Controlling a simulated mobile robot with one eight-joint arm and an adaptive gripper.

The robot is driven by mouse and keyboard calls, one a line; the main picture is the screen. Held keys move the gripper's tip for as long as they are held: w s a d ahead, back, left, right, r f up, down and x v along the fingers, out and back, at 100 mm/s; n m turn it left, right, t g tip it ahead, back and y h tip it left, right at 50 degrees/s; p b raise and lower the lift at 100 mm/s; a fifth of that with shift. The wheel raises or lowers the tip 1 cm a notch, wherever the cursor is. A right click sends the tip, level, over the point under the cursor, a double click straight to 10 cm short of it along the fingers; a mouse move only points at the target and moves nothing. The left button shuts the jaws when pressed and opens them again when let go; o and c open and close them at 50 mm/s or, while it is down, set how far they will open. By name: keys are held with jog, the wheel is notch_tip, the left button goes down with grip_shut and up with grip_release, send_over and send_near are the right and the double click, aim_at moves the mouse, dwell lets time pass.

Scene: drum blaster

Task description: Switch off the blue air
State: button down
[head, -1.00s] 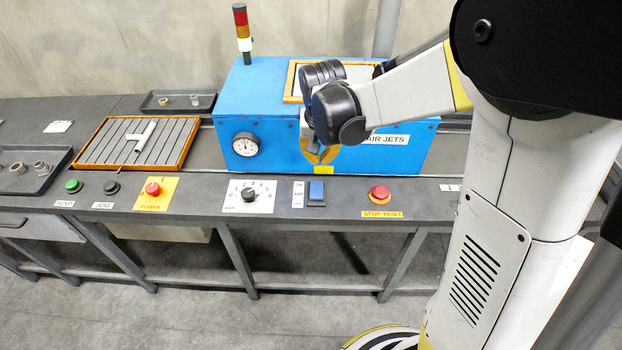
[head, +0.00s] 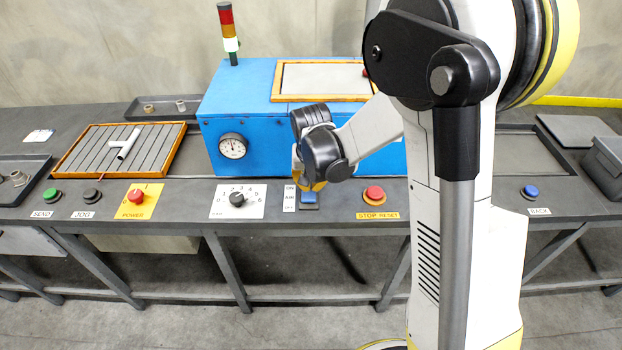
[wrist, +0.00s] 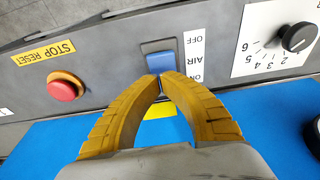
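The blue air switch (wrist: 159,60) sits on the grey console beside a white label marked ON, AIR, OFF (wrist: 194,55). It also shows in the head view (head: 309,198), partly behind my gripper. My gripper (wrist: 160,76) has its two yellow fingers curved in with the tips together, with nothing seen between them. The tips are at the edge of the switch nearest the ON end of the label. I cannot tell whether they touch it, or which way the switch is set.
The red stop reset button (head: 374,194) is right of the switch. The black numbered dial (head: 237,199) is left of it. The blue air-jets box (head: 255,92) stands close behind. A tray with a grey T-shaped part (head: 122,142) lies farther left.

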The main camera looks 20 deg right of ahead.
aim_at(309, 193)
jog(key=shift+s+f, duration=0.1)
jog(key=shift+f, duration=0.6)
jog(key=shift+s+a+f+b, duration=0.1)
jog(key=shift+s+f+b, duration=0.15)
jog(key=shift+f+b, duration=0.45)
jog(key=shift+s, duration=0.15)
jog(key=shift+r, duration=0.1)
jog(key=shift+w+d+r, duration=0.2)
jog(key=shift+w+r, duration=0.05)
jog(key=shift+w, duration=0.5)
